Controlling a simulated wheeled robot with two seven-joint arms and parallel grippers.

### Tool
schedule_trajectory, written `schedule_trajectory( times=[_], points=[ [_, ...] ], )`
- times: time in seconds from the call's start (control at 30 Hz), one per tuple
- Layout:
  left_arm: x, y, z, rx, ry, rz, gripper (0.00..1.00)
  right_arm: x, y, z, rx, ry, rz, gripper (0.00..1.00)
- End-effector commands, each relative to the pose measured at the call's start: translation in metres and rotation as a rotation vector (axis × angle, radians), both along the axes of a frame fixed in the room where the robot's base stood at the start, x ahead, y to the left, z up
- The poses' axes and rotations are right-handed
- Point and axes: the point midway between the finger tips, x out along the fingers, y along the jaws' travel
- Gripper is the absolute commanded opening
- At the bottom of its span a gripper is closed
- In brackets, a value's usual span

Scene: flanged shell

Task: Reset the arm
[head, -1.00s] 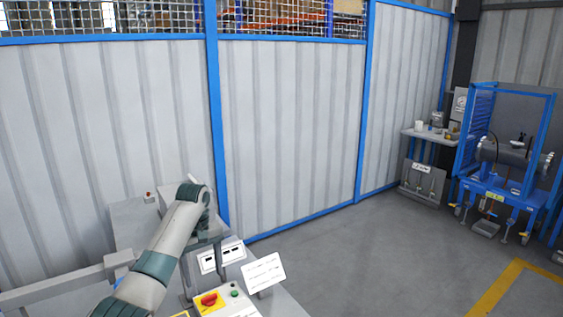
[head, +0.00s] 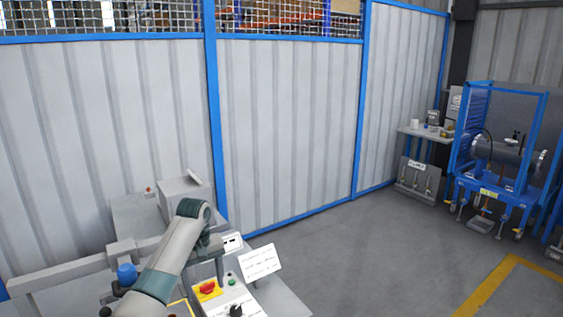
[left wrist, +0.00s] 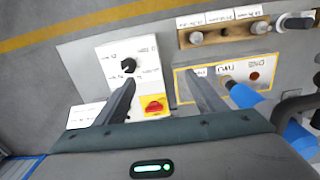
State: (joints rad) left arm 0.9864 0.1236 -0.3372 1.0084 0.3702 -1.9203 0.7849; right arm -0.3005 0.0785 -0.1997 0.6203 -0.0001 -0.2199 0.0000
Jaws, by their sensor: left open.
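My left arm (head: 178,258) comes in from the lower left in the head view and bends down over a control bench; its fingertips are hard to make out there. In the left wrist view my left gripper (left wrist: 163,80) is open and empty, its two dark fingers apart above the bench panels. A white panel with a black knob (left wrist: 129,66) lies by the left finger. A red switch on yellow (left wrist: 153,105) shows between the fingers; it also shows in the head view (head: 207,289) beside a green button (head: 231,281). My right gripper is not in view.
A white sign (head: 260,262) stands on the bench. A yellow-framed panel (left wrist: 255,75) and a blue part (left wrist: 245,95) lie by the right finger. Blue-framed equipment (head: 505,155) and a side table (head: 425,133) stand far right. The floor between is clear.

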Motion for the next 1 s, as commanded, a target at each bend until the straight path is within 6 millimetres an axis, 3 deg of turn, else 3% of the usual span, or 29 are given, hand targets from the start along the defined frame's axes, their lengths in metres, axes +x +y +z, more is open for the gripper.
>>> schedule_trajectory(
  times=[0.27,0.47,0.7,1.0],
  points=[
    [-0.023,-0.007,-0.044,-0.004,-0.016,-0.071,0.64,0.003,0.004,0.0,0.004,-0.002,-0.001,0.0],
    [-0.058,-0.015,-0.093,-0.011,-0.039,-0.155,0.64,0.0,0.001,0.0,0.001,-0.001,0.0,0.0],
    [-0.127,-0.024,-0.158,-0.019,-0.084,-0.285,0.64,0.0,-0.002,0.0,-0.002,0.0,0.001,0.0],
    [-0.228,-0.027,-0.208,-0.019,-0.146,-0.425,0.64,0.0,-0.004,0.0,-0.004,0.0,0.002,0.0]
  ],
)
